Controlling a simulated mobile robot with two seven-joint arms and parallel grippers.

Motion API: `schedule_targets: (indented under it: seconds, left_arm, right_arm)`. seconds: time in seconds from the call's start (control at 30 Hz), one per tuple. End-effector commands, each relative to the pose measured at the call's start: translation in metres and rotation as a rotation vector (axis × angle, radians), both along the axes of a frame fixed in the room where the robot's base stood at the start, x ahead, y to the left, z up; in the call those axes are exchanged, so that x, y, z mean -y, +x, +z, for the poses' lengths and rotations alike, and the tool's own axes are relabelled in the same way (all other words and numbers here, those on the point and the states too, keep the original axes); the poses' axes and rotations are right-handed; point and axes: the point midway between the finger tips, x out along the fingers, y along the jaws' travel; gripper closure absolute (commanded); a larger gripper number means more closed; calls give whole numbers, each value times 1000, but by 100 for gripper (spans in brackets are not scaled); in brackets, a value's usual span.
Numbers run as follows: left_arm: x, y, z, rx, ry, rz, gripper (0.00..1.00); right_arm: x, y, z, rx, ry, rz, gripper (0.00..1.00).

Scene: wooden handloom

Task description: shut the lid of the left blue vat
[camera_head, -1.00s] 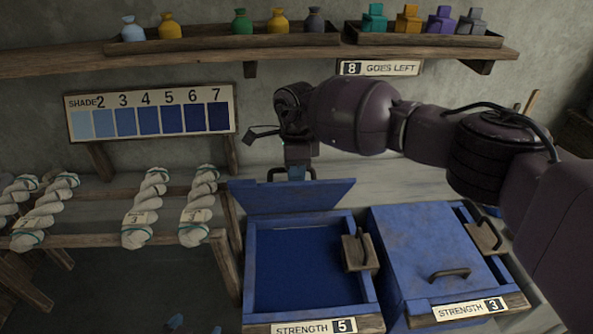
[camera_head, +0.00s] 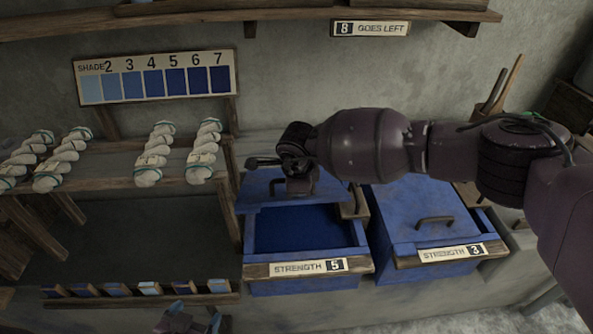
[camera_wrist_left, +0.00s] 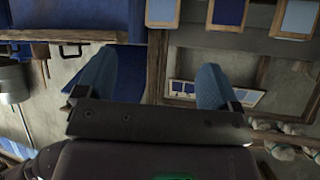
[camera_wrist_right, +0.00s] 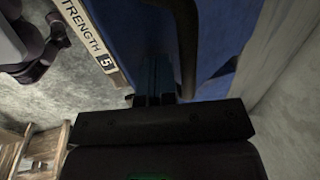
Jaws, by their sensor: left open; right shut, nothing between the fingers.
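The left vat (camera_head: 308,267), labelled strength 5, has its blue lid (camera_head: 262,188) raised at the back, with dark blue dye (camera_head: 300,226) showing in front of it. My right gripper (camera_wrist_right: 155,75) is shut and empty. In the head view its wrist is at the lid, and the arm hides part of the lid and the fingertips; I cannot tell whether they touch. In the right wrist view, the fingers are close to blue boards beside the strength 5 label. My left gripper (camera_head: 194,318) is open and empty at the bottom of the head view, well below and left of the vat.
The right vat (camera_head: 425,210), labelled strength 3, is shut, with a dark handle on its lid. White yarn skeins (camera_head: 155,153) lie on a rack at left. A row of shade blocks (camera_head: 150,288) sits on a low ledge. A shade board (camera_head: 155,78) hangs behind.

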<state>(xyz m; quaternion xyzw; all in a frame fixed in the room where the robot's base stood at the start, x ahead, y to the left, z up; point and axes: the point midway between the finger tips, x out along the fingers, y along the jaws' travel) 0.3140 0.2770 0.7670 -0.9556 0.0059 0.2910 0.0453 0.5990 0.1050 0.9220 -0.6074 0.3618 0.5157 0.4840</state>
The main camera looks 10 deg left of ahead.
Motion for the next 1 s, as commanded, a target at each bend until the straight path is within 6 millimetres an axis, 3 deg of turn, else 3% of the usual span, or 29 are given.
schedule_targets:
  seconds: [0.03,0.2,0.5,0.7,1.0]
  left_arm:
    - [0,0,-4,-3,0,0,13]
    - [0,-1,-13,-9,0,-1,13]
    - [2,1,-27,-19,0,-5,13]
    - [3,7,-26,-6,-1,-10,13]
    - [3,6,-27,-6,2,-11,13]
  right_arm:
    - [2,-8,-17,-7,-2,3,100]
    - [8,-28,-60,-8,-2,2,100]
    - [13,-45,-121,-7,-1,1,100]
    - [14,-48,-142,-5,-1,-1,100]
    - [14,-49,-153,-4,-2,1,100]
